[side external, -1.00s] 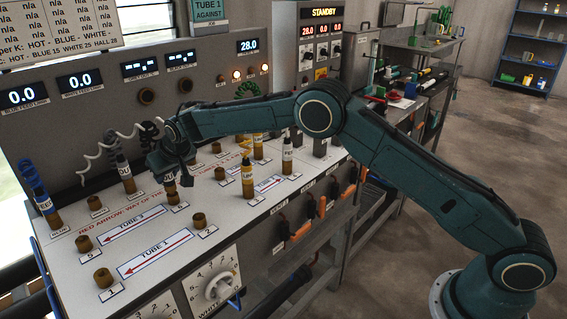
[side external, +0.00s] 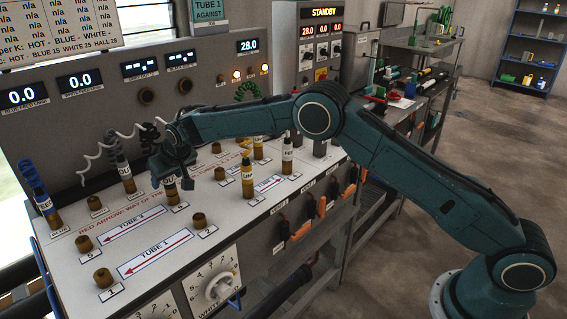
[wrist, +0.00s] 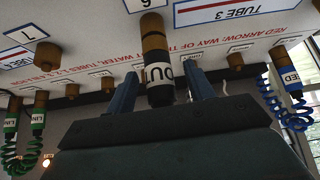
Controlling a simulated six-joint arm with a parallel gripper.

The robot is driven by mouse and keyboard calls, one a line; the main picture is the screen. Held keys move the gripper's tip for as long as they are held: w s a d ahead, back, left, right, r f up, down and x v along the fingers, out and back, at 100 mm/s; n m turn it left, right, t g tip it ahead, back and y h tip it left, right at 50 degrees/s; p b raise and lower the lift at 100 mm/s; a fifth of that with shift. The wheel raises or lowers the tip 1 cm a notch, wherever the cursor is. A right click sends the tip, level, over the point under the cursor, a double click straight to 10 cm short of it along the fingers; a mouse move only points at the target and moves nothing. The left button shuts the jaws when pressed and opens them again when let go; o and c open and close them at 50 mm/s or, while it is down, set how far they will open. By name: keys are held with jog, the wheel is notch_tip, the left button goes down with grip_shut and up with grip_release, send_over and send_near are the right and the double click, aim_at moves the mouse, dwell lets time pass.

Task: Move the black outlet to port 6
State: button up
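The black outlet (wrist: 157,72) is a brown-tipped plug with a black body and a white lettered band. In the wrist view it is on the brown fitting beside the label of port 6 (wrist: 150,5), which appears upside down. It stands upright on the panel in the side view (side external: 171,190). My gripper (wrist: 162,88) has one blue finger on each side of the plug, with a visible gap on both sides. In the side view my gripper (side external: 172,172) is around and just above the plug's top, hiding part of it. The black coil (side external: 148,132) shows behind my gripper.
Another outlet plug (side external: 126,178) stands to the left, and a blue-hosed feed plug (side external: 46,208) beyond it. Bare brown ports (side external: 199,220) dot the white panel. The front of the panel is mostly clear.

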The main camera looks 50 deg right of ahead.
jog(key=shift+s+r, duration=0.25)
jog(key=shift+r, duration=0.55)
jog(key=shift+s+r, duration=0.3)
jog(key=shift+r, duration=0.5)
jog(key=shift+s+r, duration=0.25)
jog(key=shift+r, duration=0.55)
jog(key=shift+r, duration=0.1)
jog(key=v, duration=1.3)
jog(key=shift+s+r, duration=0.2)
jog(key=shift+r, duration=0.05)
jog(key=shift+d, duration=0.1)
